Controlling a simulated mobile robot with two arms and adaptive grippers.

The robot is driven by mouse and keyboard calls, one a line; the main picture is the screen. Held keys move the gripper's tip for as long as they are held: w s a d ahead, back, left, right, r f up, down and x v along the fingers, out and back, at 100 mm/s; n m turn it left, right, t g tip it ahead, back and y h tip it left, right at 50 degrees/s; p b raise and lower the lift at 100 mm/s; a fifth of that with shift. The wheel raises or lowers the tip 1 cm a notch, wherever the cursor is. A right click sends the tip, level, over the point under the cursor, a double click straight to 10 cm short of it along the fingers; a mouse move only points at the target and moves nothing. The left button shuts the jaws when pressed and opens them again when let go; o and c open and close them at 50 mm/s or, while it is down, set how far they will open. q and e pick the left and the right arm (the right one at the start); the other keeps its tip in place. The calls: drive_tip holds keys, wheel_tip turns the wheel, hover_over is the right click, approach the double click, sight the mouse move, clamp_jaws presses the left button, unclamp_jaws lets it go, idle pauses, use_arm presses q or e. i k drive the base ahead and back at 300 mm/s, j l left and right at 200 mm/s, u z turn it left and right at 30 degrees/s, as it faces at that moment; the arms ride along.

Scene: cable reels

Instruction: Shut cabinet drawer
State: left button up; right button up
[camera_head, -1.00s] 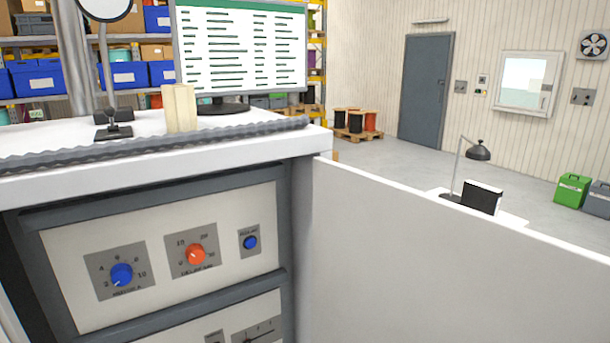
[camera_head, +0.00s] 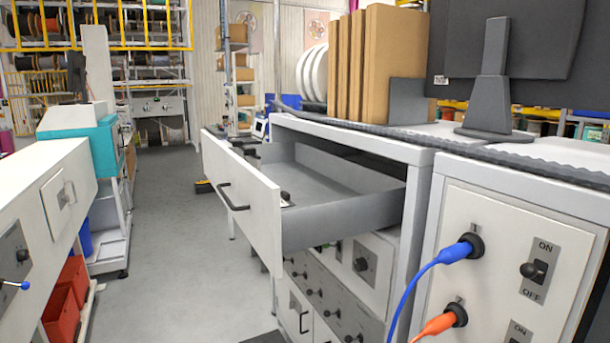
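A cabinet (camera_head: 420,156) with a white top edge stands in the middle of the head view. Its top drawer (camera_head: 244,198) is pulled far out to the left. The drawer has a white front with a dark bar handle (camera_head: 232,200) and grey side walls. Its inside looks mostly empty. A small dark knob or latch (camera_head: 285,196) shows at the near end of the front. Neither of my grippers is in view.
Below the drawer are panels with knobs (camera_head: 362,264). At right, a panel carries a blue plug (camera_head: 455,252), an orange plug (camera_head: 440,322) and a switch (camera_head: 534,270); their cables hang in front. The aisle floor (camera_head: 170,230) at left is clear.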

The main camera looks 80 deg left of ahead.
sight(336, 198)
drive_tip(key=u, duration=3.2)
